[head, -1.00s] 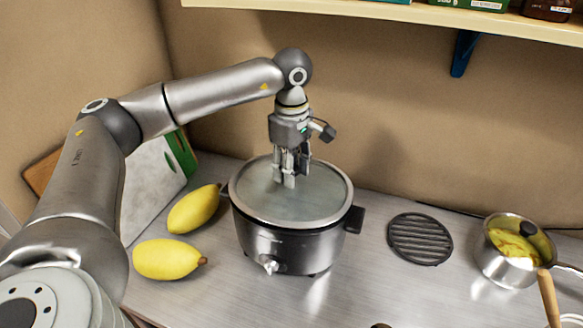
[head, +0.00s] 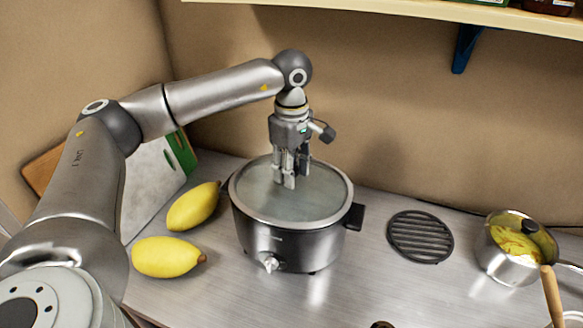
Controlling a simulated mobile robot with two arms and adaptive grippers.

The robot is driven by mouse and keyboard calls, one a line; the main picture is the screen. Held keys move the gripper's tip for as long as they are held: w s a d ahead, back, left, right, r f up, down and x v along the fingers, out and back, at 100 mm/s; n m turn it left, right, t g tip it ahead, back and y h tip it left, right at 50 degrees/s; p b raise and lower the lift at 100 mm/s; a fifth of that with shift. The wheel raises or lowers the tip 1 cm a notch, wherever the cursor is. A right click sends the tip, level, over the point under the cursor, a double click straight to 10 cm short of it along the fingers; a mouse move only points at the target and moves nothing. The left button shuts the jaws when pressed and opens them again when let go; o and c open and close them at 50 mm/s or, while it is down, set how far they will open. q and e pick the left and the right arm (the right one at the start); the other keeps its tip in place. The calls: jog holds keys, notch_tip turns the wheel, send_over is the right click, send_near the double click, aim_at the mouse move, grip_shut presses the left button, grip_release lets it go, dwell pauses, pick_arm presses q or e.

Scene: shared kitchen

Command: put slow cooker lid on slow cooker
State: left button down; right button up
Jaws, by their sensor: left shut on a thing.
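The slow cooker (head: 290,248) is a dark metallic pot with a front knob and a side handle, standing on the counter in the middle of the head view. The glass slow cooker lid (head: 310,202) with a grey rim lies over its top and looks level. I cannot tell whether the rim is fully seated. My left gripper (head: 290,180) points down at the lid's middle and is shut on the lid; its fingers hide the lid's grip. My right gripper is not in view.
Two yellow fruits (head: 194,206) (head: 167,257) lie left of the cooker. Cutting boards (head: 152,185) lean on the left wall. A black trivet (head: 420,237) and a saucepan (head: 507,263) with yellow food are to the right. A shelf (head: 400,12) runs above. The front counter is mostly clear.

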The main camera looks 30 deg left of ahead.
pick_arm(q)
jog(key=shift+f, duration=0.2)
jog(key=c, duration=0.9)
grip_release()
jog(key=shift+o, duration=0.2)
notch_tip(320, 180, up, 12)
jog(key=shift+s, duration=0.15)
jog(key=shift+d, duration=0.1)
